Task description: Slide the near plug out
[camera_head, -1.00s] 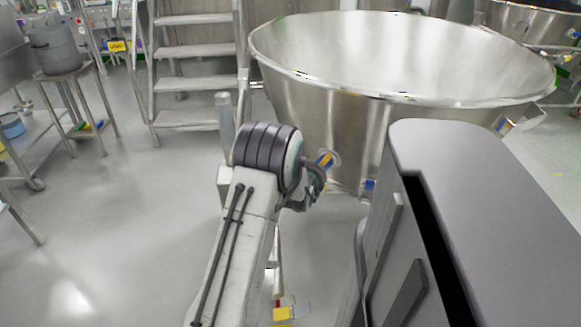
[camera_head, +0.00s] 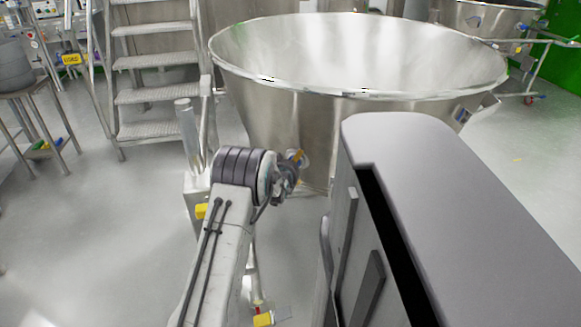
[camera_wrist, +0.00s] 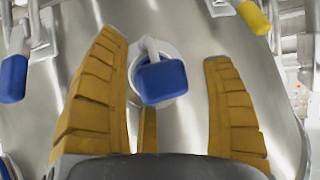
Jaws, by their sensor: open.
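A blue block-shaped plug handle (camera_wrist: 162,81) shows in the middle of the wrist view, in front of a round port on the steel wall of the large bowl (camera_head: 270,115). My gripper (camera_wrist: 163,50) is open, with one ochre finger left of the handle and one right, and visible gaps on both sides. I cannot tell how deep the handle sits between the fingers. In the head view my gripper (camera_head: 296,164) is close to the bowl's lower wall and hides the plug.
In the wrist view another blue handle (camera_wrist: 13,78) is at the left and a yellow handle (camera_wrist: 253,17) at the upper right. Steel steps (camera_head: 158,62) stand left of the bowl, and a small stand (camera_head: 30,90) is farther left.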

